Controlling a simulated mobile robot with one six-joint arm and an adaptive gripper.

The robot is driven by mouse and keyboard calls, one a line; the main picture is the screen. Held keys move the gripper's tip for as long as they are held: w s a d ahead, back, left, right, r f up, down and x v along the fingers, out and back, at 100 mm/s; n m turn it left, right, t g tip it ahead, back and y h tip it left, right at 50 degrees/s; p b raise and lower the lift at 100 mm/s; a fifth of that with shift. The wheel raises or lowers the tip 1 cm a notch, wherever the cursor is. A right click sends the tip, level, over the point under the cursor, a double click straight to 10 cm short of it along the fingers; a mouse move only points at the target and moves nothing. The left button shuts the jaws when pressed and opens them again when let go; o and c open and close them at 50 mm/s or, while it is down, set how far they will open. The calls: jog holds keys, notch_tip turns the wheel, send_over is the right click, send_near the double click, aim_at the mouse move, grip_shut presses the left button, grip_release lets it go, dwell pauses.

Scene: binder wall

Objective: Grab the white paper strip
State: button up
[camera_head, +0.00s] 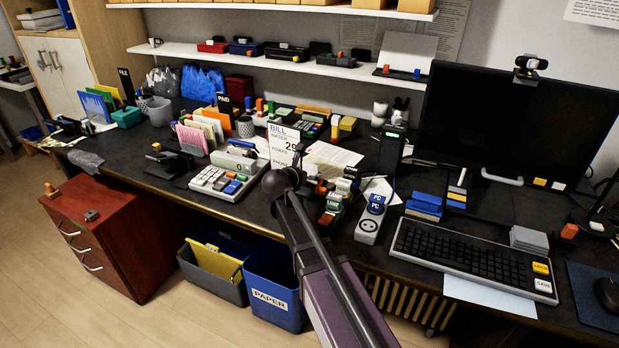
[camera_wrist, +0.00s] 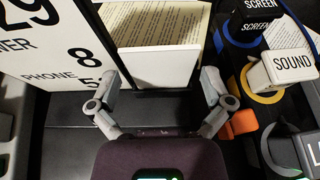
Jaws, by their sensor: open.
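A plain white strip (camera_wrist: 160,66) with a pale top edge stands upright in the wrist view, in front of printed sheets. It looks like the white paper strip. My gripper (camera_wrist: 160,82) is open, with one finger on each side of the strip's lower part. No finger clearly touches it, and the gap between the fingers holds nothing that I can see gripped. In the head view my gripper (camera_head: 285,178) is over the middle of the desk, beside the BILL card. I cannot make out the strip there.
The BILL card (camera_head: 284,147) stands close at left; it also shows in the wrist view (camera_wrist: 62,50). At right are the SOUND knob (camera_wrist: 286,68), the SCREEN knob (camera_wrist: 256,30) and an orange block (camera_wrist: 239,124). Printed sheets (camera_wrist: 190,16) stand behind. The keyboard (camera_head: 470,258) lies farther right.

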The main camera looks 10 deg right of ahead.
dwell(0.3)
jog(key=c, duration=0.5)
jog(key=shift+r, duration=0.15)
notch_tip(320, 180, up, 28)
jog(key=p, duration=2.8)
